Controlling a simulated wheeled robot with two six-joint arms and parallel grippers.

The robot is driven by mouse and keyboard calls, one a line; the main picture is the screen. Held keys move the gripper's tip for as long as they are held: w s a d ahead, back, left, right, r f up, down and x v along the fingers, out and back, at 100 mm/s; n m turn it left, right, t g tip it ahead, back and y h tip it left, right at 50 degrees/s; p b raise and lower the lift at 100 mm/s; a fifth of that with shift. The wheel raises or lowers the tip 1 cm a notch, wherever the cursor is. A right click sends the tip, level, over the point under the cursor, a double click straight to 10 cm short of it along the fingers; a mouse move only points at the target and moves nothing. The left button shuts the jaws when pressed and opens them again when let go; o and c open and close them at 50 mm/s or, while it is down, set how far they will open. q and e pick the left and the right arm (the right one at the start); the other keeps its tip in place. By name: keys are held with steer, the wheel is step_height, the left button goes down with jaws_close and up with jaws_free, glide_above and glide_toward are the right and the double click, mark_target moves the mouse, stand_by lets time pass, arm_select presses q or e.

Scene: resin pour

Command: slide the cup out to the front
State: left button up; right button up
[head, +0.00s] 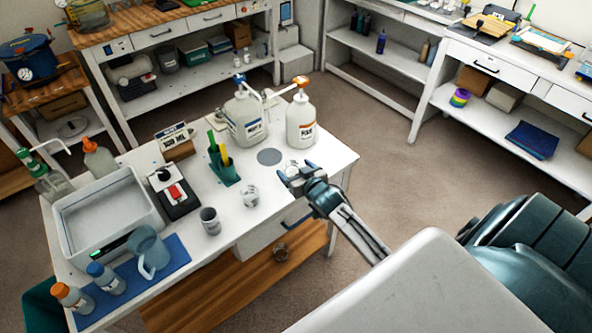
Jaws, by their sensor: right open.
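A clear cup (251,196) stands upright on the white worktable (190,245) near its front edge. A grey cup (210,220) stands to its left. My right gripper (294,170) is open over the table's right part, to the right of the clear cup and apart from it. Something pale shows between or behind its fingers; I cannot tell what it is. My left gripper is not in view.
Two pump bottles, one blue-labelled (245,121) and one orange-labelled (301,122), stand behind my right gripper. A grey disc (269,156) lies before them. A green holder (223,170), scale (172,193), grey tub (105,217) and jug (148,248) fill the left side.

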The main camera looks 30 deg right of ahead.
steer(key=shift+s, duration=0.1)
steer(key=shift+s, duration=0.25)
steer(key=b+v, duration=0.2)
steer(key=v, duration=0.8)
steer(key=shift+r+b, duration=0.15)
steer(key=shift+b, duration=0.25)
